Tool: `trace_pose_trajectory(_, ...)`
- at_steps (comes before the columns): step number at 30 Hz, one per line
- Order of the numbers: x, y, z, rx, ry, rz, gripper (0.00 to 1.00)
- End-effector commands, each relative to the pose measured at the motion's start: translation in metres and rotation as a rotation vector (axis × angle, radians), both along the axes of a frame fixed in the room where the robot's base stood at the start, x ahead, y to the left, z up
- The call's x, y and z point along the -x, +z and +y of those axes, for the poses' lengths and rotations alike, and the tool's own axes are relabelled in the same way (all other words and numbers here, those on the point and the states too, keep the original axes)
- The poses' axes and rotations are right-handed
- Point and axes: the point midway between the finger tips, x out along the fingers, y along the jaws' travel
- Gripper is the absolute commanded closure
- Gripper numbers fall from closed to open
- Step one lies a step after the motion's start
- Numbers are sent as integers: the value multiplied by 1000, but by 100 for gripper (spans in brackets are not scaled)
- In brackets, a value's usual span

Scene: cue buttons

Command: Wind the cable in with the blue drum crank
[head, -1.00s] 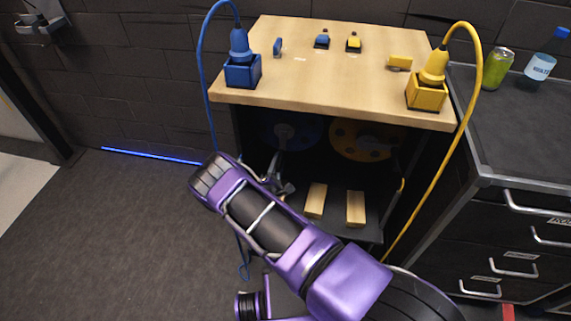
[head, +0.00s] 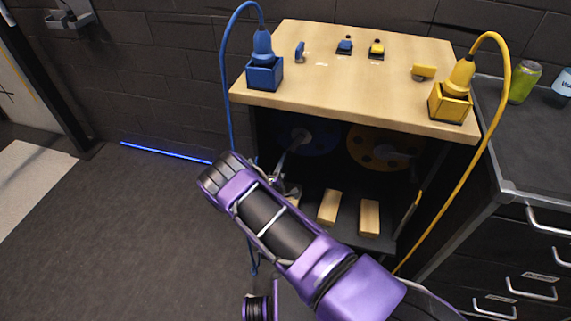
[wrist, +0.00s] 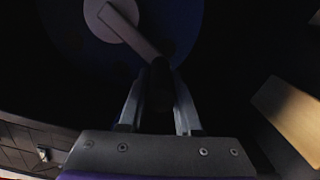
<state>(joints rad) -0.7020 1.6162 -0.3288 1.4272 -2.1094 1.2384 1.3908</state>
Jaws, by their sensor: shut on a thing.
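The blue drum (head: 322,143) sits in the dark bay under the wooden bench top, partly hidden. Its grey crank arm (head: 288,153) slopes down and left from the hub. In the wrist view the grey hub (wrist: 112,18) and crank arm (wrist: 136,38) lie against the dark blue drum (wrist: 178,25). My gripper (wrist: 159,103) is shut on the dark crank handle (wrist: 158,80), one finger on each side. In the head view, my purple arm hides part of the gripper. The blue cable (head: 224,85) loops from the blue plug (head: 263,45) down past the bench's left side.
A yellow drum (head: 362,146) is beside the blue one. Two wooden blocks (head: 328,206) (head: 369,217) lie on the lower shelf. A yellow cable (head: 489,135) hangs on the right, near the dark drawer cabinet (head: 530,235). Blue and yellow buttons (head: 345,45) (head: 376,48) stand on the bench top (head: 340,75).

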Motion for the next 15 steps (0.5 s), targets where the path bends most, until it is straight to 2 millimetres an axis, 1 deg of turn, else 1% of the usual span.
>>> trace_pose_trajectory(1,-1,3,5,0,8,-4,100)
trace_pose_trajectory(5,-1,3,4,1,9,-5,100)
trace_pose_trajectory(6,-1,3,4,2,8,-5,62)
trace_pose_trajectory(10,-1,2,3,1,5,-4,39)
trace_pose_trajectory(15,0,2,1,2,3,-3,38)
